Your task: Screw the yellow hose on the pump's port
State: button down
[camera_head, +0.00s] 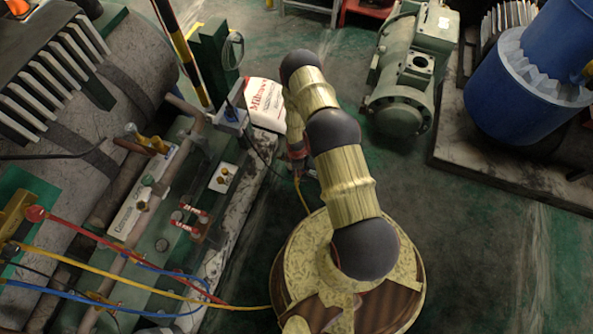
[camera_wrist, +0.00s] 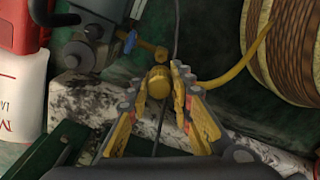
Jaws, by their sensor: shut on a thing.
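In the wrist view my gripper (camera_wrist: 161,78) has its yellow fingers shut around the brass-coloured end fitting of the yellow hose (camera_wrist: 235,70). The hose curves away to the right. Just beyond the fingertips is a small brass port (camera_wrist: 158,51) beside a blue valve handle, on a grey machine (camera_wrist: 82,52) that appears to be the pump. The fitting is close to the port; I cannot tell whether they touch. In the head view my arm mostly hides the gripper and pump, and a piece of yellow hose (camera_head: 302,197) shows below them.
Red, blue and yellow hoses cross the machine frame at lower left. A green motor (camera_head: 405,75) and blue drum (camera_head: 520,90) stand at right. The floor between is clear.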

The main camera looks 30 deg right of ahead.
aim_at(297, 179)
jog(key=shift+s+f+b, duration=0.1)
jog(key=shift+f+b, duration=1.95)
jog(key=shift+f, duration=1.35)
jog(key=shift+r, duration=0.15)
jog(key=shift+f, duration=1)
jog(key=m, duration=0.3)
jog(key=shift+m, duration=0.3)
